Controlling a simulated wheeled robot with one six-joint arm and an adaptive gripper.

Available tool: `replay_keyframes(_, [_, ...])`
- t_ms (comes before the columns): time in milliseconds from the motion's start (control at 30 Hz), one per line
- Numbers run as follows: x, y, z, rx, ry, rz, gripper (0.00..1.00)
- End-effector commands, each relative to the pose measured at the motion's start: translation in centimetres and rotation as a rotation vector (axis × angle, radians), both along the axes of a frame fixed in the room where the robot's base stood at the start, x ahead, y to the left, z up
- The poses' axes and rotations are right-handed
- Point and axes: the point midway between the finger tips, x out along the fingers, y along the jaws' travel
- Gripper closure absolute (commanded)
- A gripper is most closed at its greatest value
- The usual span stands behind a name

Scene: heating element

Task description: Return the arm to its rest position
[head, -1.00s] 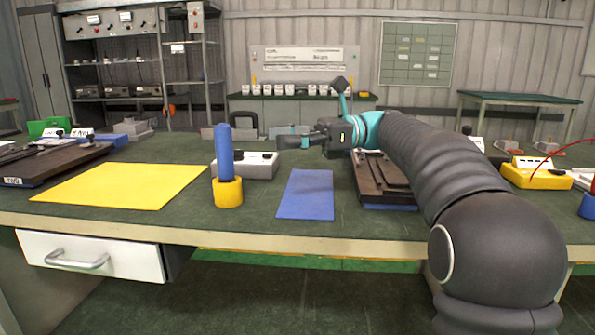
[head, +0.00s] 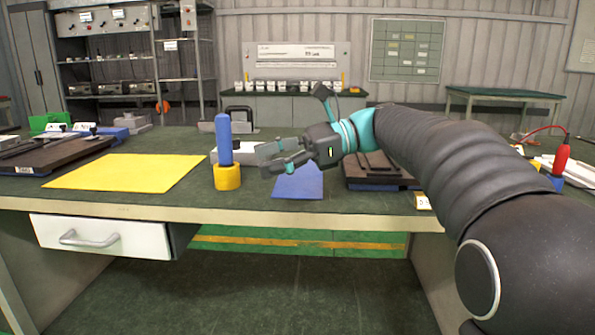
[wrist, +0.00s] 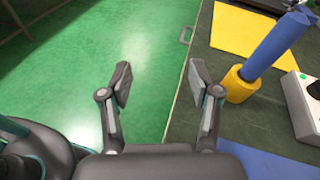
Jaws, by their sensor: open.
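My gripper (head: 270,158) is open and empty in the head view. It is held above the workbench, in front of the blue mat (head: 298,184) and just right of a blue rod in a yellow base (head: 227,177). In the wrist view my gripper (wrist: 158,84) shows two spread fingers with nothing between them. The green floor and the bench's edge lie beyond the fingers. The blue rod (wrist: 275,45) stands to their right. My arm reaches in from the right side of the head view.
A yellow mat (head: 125,172) lies on the left of the green-topped bench. A dark board (head: 375,183) lies under my arm. A grey box (wrist: 303,100) sits behind the rod. A red probe (head: 562,157) stands at the right. A white drawer (head: 100,237) is below the bench top.

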Motion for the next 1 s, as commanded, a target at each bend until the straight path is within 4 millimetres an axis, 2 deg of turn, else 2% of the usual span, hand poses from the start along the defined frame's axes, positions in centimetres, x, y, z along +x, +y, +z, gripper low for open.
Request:
replay_keyframes(167, [-2.7, -0.7, -2.6, -0.130, -0.149, -0.037, 0.38])
replay_keyframes(367, [-7.3, -3.3, -8.2, -0.381, -0.433, -0.032, 0.38])
replay_keyframes(567, [-12.3, -7.8, -14.3, -0.667, -0.747, 0.079, 0.38])
replay_keyframes(700, [-15.6, -11.6, -18.4, -0.864, -0.965, 0.226, 0.38])
replay_keyframes(900, [-19.6, -16.9, -23.1, -1.110, -1.242, 0.509, 0.38])
replay_keyframes(1000, [-20.8, -18.7, -24.7, -1.192, -1.335, 0.640, 0.38])
